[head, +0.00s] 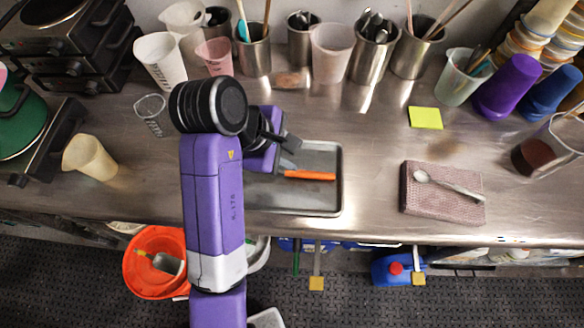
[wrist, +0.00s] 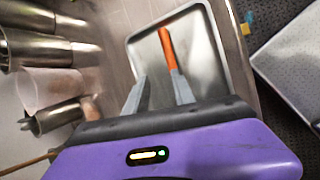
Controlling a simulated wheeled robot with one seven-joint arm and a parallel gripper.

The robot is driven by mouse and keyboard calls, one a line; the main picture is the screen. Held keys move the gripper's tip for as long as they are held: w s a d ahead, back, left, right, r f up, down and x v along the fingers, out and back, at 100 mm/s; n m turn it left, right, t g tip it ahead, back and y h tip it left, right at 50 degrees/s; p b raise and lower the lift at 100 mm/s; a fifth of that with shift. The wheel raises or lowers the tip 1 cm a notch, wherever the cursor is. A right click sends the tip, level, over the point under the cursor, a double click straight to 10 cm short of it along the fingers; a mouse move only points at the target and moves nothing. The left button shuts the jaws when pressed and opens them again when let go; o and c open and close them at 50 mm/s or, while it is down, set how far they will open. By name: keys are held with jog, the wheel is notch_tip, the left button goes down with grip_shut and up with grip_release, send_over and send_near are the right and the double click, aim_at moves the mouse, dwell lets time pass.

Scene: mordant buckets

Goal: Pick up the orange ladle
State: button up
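The orange ladle shows as a straight orange handle (head: 312,175) lying on a grey metal tray (head: 325,205) on the counter. The rest of it is hidden behind my gripper. My gripper (head: 291,154) is over the tray, close to the left end of the orange part. In the wrist view the orange handle (wrist: 166,48) lies on the tray (wrist: 205,50), just beyond the tip of the right finger. My gripper (wrist: 159,76) is open there, with an empty gap between its fingers. I cannot tell whether a finger touches the handle.
A folded brown cloth (head: 445,205) with a metal spoon (head: 450,184) lies to the right. A yellow note (head: 425,118) lies behind it. Metal cups (head: 367,58) and plastic cups line the back. An orange bucket (head: 137,275) stands below the counter's front edge. Bare counter lies right of the tray.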

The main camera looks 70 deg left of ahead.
aim_at(304, 174)
jog(key=shift+d+f+n+h, duration=0.4)
jog(key=shift+d+f+n, duration=0.2)
jog(key=shift+d+f, duration=0.4)
jog(key=shift+a+p+x, duration=0.2)
jog(key=shift+p+x, duration=0.35)
jog(key=shift+x, duration=2.45)
jog(key=shift+f, duration=0.15)
grip_shut()
